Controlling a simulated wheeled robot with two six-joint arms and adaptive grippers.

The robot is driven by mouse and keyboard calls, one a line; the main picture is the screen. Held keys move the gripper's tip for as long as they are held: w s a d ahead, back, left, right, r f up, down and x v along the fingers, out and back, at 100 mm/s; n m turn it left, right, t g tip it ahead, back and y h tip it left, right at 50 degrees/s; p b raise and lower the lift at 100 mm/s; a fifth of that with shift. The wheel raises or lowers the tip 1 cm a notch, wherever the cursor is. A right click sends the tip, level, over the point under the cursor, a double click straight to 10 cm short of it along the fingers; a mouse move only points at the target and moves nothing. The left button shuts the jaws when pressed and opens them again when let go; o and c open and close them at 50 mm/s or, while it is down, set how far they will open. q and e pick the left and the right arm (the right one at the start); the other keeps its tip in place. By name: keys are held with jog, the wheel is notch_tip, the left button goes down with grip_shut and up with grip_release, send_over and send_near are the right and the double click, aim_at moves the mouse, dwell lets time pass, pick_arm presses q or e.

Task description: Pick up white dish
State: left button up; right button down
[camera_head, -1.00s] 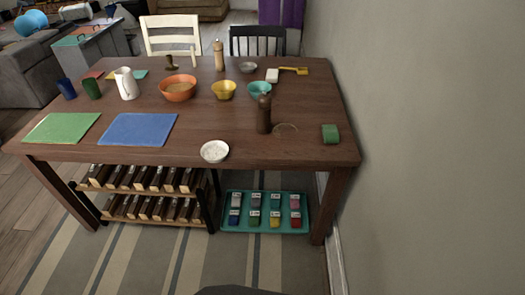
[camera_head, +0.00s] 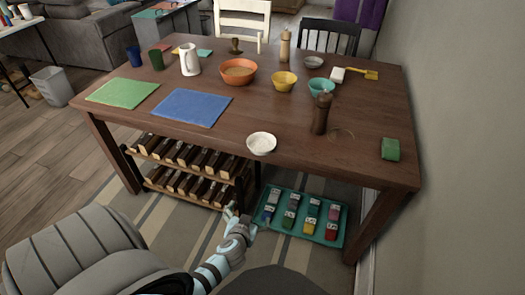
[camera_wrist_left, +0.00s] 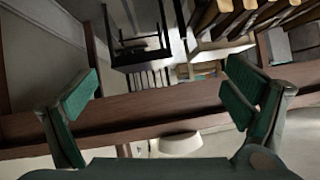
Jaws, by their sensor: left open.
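The white dish (camera_head: 261,143) is a small round bowl with pale contents. It sits near the front edge of the wooden table (camera_head: 235,123) in the head view. My left gripper (camera_head: 236,213) is below the table's front edge, in front of the rack and lower than the dish, apart from it. In the left wrist view its two green-padded fingers (camera_wrist_left: 165,98) are spread with nothing between them. A white rounded thing (camera_wrist_left: 180,144) shows low in that view; I cannot tell whether it is the dish. My right gripper is not in view.
A pepper mill (camera_head: 321,113), a yellow bowl (camera_head: 284,81) and an orange bowl (camera_head: 238,72) stand behind the dish. A blue mat (camera_head: 191,108) lies left. Below are a bottle rack (camera_head: 190,170) and a teal tray (camera_head: 330,232).

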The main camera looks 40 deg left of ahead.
aim_at(263, 135)
pick_arm(q)
jog(key=w+a+r+n+t+y, duration=0.1)
jog(key=w+r+n+t+y, duration=0.1)
jog(key=w+r, duration=0.35)
jog(key=w+a+r+n+t+y, duration=0.1)
jog(key=w+a+r+t, duration=0.1)
jog(key=r, duration=0.7)
jog(key=x, duration=0.4)
jog(key=b+x, duration=0.1)
jog(key=x, duration=0.3)
jog(key=b+x, duration=0.1)
jog(key=x, duration=0.4)
jog(key=shift+r, duration=0.4)
jog(key=c, duration=1.2)
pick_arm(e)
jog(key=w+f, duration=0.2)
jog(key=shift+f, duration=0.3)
pick_arm(q)
jog(key=shift+o, duration=0.2)
